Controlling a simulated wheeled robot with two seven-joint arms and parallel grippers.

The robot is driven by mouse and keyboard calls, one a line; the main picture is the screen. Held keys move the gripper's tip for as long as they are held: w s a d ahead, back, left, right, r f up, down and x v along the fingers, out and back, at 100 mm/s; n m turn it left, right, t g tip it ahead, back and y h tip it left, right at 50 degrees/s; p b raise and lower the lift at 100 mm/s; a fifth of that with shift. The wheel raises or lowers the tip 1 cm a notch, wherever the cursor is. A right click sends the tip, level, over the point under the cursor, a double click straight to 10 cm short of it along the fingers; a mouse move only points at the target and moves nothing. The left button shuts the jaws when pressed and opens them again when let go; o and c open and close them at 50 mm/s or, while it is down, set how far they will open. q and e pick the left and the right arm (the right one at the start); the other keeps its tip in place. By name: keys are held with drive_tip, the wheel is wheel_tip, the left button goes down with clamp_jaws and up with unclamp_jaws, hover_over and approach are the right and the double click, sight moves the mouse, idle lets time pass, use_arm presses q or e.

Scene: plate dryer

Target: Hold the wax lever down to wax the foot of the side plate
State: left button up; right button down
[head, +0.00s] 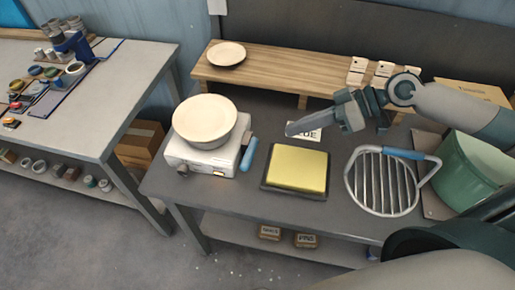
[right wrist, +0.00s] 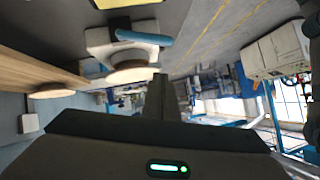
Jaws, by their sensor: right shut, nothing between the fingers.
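A white wax unit (head: 198,160) stands at the left end of the dark bench, with a cream round dish (head: 205,118) on top that hides its upper face. Its blue-handled lever (head: 249,155) sticks out on the right side. The lever also shows in the right wrist view (right wrist: 145,38). A smaller cream plate (head: 226,54) lies on the wooden shelf; I cannot tell which piece is the side plate. My right gripper (head: 290,129) is shut and empty, above the bench to the right of the lever and apart from it. My left gripper is not in view.
A yellow sponge pad (head: 297,170) in a dark tray lies right of the lever. A wire rack with a blue grip (head: 383,182) and a green pot (head: 475,170) stand further right. The wooden shelf (head: 300,77) runs behind. A label card (head: 306,135) sits beneath the gripper.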

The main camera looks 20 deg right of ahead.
drive_tip(key=p, duration=0.5)
hover_over(249, 153)
drive_tip(key=s+d, duration=0.2)
drive_tip(key=d, duration=0.1)
wheel_tip(249, 153, down, 5)
use_arm(q)
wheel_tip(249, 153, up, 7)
drive_tip(key=p, duration=0.2)
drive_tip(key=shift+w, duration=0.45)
use_arm(e)
drive_tip(key=shift+s+a+f, duration=0.15)
drive_tip(key=shift+a+f, duration=0.05)
drive_tip(key=shift+f, duration=0.5)
drive_tip(key=shift+s+a+f, duration=0.15)
drive_tip(key=shift+a+f, duration=0.1)
drive_tip(key=shift+f, duration=0.45)
drive_tip(key=shift+s+a+f, duration=0.15)
drive_tip(key=shift+a+f, duration=0.05)
drive_tip(key=shift+f, duration=0.5)
